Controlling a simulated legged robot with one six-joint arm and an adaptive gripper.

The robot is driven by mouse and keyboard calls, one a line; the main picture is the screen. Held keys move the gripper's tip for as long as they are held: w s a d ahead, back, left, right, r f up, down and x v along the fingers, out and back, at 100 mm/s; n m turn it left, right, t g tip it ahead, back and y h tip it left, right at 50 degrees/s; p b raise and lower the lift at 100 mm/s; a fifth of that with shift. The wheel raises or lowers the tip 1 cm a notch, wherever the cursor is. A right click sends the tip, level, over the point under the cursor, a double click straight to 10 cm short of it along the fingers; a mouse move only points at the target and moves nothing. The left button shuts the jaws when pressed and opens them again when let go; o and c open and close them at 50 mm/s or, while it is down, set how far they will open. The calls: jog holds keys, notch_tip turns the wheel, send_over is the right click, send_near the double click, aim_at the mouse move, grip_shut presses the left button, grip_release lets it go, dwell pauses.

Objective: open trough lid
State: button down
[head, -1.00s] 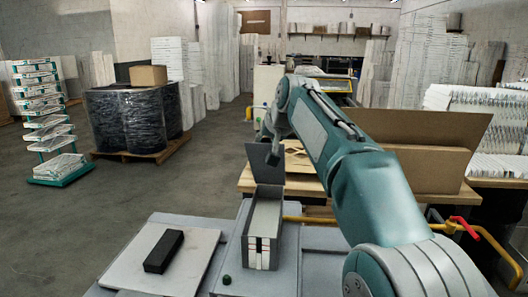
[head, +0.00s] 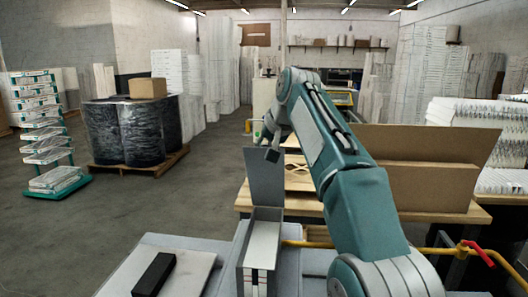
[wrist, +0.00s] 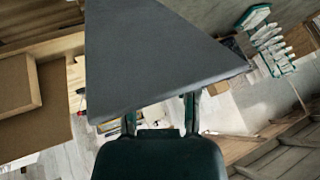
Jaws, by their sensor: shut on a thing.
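The trough (head: 242,262) is a narrow grey channel on the grey bench, with white boxed filters (head: 262,243) lined up inside. Its grey lid (head: 263,182) stands up at the trough's far end, and the top of the trough is uncovered. My gripper (head: 271,152) is at the lid's upper right edge. In the wrist view the lid (wrist: 160,60) fills the upper middle as a large dark grey panel. There my gripper (wrist: 160,110) is shut on the lid's edge, with a finger on each side; the exact contact is partly hidden.
A black block (head: 153,275) lies on a pale board (head: 190,268) left of the trough. A wooden table with a cardboard box (head: 425,187) stands behind right. A yellow pipe with a red handle (head: 477,252) runs at right. Open floor lies left.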

jog(key=shift+r, duration=0.15)
jog(key=shift+c, duration=1.9)
grip_release()
jog(key=shift+s, duration=0.1)
jog(key=shift+v, duration=3.6)
